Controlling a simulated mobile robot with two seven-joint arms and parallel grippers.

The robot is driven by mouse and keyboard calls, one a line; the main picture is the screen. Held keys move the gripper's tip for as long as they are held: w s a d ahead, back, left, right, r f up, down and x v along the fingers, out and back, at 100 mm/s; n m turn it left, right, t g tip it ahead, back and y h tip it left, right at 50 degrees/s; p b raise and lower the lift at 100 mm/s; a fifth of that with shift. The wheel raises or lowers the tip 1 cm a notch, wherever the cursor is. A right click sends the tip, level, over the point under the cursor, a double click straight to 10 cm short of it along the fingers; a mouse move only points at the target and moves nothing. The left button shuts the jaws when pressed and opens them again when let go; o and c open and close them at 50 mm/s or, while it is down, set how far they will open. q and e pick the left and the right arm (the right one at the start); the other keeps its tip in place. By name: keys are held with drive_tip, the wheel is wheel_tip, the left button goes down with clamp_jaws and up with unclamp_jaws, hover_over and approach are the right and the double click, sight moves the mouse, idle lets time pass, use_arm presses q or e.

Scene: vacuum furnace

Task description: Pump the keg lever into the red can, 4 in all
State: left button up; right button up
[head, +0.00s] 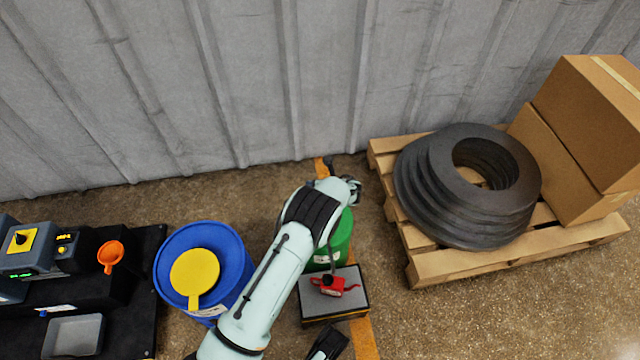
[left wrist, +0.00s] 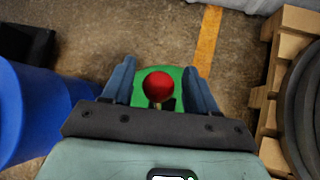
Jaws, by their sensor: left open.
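The green keg (head: 342,240) stands on the floor, partly hidden behind my left arm in the head view. In the left wrist view its green top (left wrist: 143,75) shows below a red ball knob (left wrist: 158,86) on the lever. My left gripper (left wrist: 160,73) is open, with one blue finger on each side of the knob; whether they touch it I cannot tell. In the head view the left gripper (head: 352,190) is small and mostly hidden by its wrist. The red can (head: 333,286) sits on a grey-topped stand (head: 350,304) in front of the keg.
A blue drum (head: 228,245) with a yellow paddle-shaped piece (head: 195,275) stands left of my arm. A black bench with an orange funnel (head: 110,255) is further left. A wooden pallet (head: 440,268) with dark rings (head: 440,190) and boxes (head: 590,120) is at right. A corrugated wall closes the back.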

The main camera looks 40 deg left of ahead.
use_arm(q)
drive_tip(key=p+v, duration=0.4)
drive_tip(key=v, duration=0.9)
drive_tip(key=shift+d, duration=0.2)
use_arm(e)
wheel_tip(320, 180, up, 6)
drive_tip(key=w+a, duration=0.1)
drive_tip(key=a, duration=0.1)
drive_tip(key=shift+w+t, duration=0.15)
drive_tip(key=shift+t, duration=0.25)
use_arm(q)
drive_tip(key=shift+r, duration=0.1)
